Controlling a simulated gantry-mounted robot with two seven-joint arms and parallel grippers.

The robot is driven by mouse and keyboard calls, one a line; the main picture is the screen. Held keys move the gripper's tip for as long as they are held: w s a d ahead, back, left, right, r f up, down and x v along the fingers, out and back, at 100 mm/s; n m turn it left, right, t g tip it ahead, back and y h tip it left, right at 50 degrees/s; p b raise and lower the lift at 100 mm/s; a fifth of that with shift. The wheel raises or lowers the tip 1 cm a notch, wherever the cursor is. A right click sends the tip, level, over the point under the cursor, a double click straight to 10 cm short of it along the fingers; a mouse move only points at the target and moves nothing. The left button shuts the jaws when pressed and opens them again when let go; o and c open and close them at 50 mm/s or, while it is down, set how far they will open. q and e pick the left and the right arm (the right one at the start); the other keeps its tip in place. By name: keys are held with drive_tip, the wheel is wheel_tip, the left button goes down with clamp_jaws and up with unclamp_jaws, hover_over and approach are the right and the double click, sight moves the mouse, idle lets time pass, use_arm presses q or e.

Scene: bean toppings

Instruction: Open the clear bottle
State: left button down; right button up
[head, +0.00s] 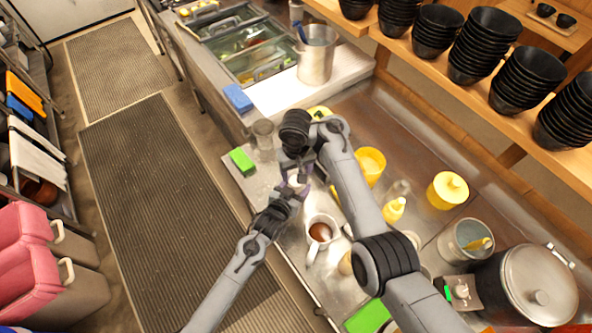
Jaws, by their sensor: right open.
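My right gripper (293,183) points down over the steel counter (248,188) and is open. My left gripper (290,194) comes in from the lower left and meets it at almost the same spot; the fingers overlap, so I cannot tell whether the left one is open or shut. A small whitish thing (297,179) shows between the two grippers; I cannot tell whether it is part of the clear bottle or whether a finger touches it. A clear, bottle-like container (398,189) stands to the right, behind my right forearm and partly hidden.
A white mug (320,232) of brown liquid stands just below the grippers. A yellow squeeze bottle (394,210), a yellow cup (371,164) and a yellow lidded pot (448,190) stand right. A glass jar (264,135) and green block (242,161) are at left.

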sight(296, 192)
drive_tip(key=shift+w+d+r+m, duration=0.1)
drive_tip(key=shift+d+r+m, duration=0.05)
drive_tip(key=shift+m, duration=0.4)
drive_tip(key=shift+w+d+r+m, duration=0.1)
drive_tip(key=shift+r+m, duration=0.05)
drive_tip(key=shift+m, duration=0.4)
drive_tip(key=r+m, duration=0.1)
drive_tip(key=m, duration=0.1)
drive_tip(key=r+m, duration=0.1)
drive_tip(key=m, duration=0.1)
drive_tip(key=w+m, duration=0.1)
drive_tip(key=shift+d+r+m, duration=0.25)
drive_tip(key=shift+r+m, duration=0.15)
drive_tip(key=shift+s+a+f+m, duration=0.15)
drive_tip(key=shift+s+f+m, duration=0.15)
drive_tip(key=shift+f, duration=1)
drive_tip(key=shift+s+a+f+m, duration=0.2)
drive_tip(key=shift+f+m, duration=0.25)
drive_tip(key=shift+f, duration=0.9)
drive_tip(key=shift+s+a+f+m, duration=0.2)
drive_tip(key=shift+f+m, duration=0.15)
drive_tip(key=shift+f, duration=0.95)
